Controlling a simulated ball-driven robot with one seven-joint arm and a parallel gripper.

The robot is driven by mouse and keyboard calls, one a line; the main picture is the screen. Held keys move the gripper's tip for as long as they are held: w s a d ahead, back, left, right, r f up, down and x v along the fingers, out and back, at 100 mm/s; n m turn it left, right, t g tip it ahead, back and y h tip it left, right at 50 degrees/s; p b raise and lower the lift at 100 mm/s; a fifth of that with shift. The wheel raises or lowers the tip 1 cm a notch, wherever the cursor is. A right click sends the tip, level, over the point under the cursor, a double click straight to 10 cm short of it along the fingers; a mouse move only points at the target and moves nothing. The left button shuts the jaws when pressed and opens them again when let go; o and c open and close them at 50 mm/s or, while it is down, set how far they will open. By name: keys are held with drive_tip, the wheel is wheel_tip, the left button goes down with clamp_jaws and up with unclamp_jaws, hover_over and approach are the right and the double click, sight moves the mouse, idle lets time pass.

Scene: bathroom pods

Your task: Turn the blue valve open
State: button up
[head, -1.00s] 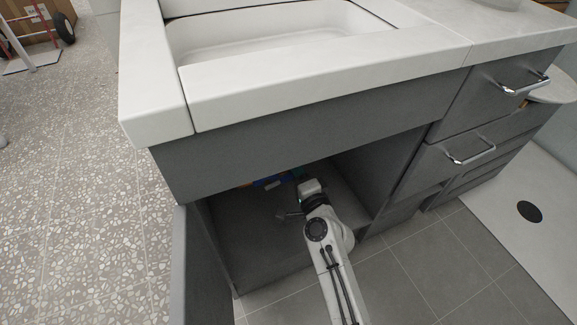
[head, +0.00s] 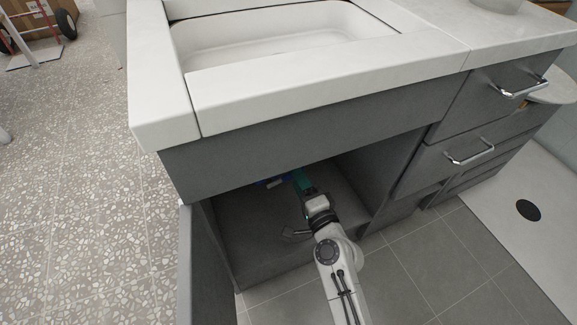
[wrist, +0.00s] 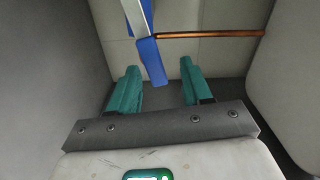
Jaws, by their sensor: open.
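The blue valve handle (wrist: 151,62) is a flat blue lever in the upper middle of the wrist view. In the head view, a small blue patch (head: 262,182) shows under the cabinet's upper front, mostly hidden. My gripper (wrist: 160,66) has two green fingers, spread apart with nothing held. In the wrist view the handle's lower end lies between the fingertips, nearer the left one. I cannot tell whether it is between them in depth or still beyond them. In the head view my gripper (head: 302,182) is inside the open cabinet.
A copper pipe (wrist: 215,34) runs right from the handle along the cabinet's back wall. The open cabinet door (head: 190,260) is at left; the sink counter (head: 330,85) overhangs above. Drawers with metal handles (head: 470,157) stand at right.

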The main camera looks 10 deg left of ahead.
drive_tip(key=shift+r+v, duration=0.2)
drive_tip(key=shift+v, duration=2.6)
drive_tip(key=shift+s+a, duration=0.1)
drive_tip(key=shift+a, duration=0.1)
drive_tip(key=shift+c, duration=0.3)
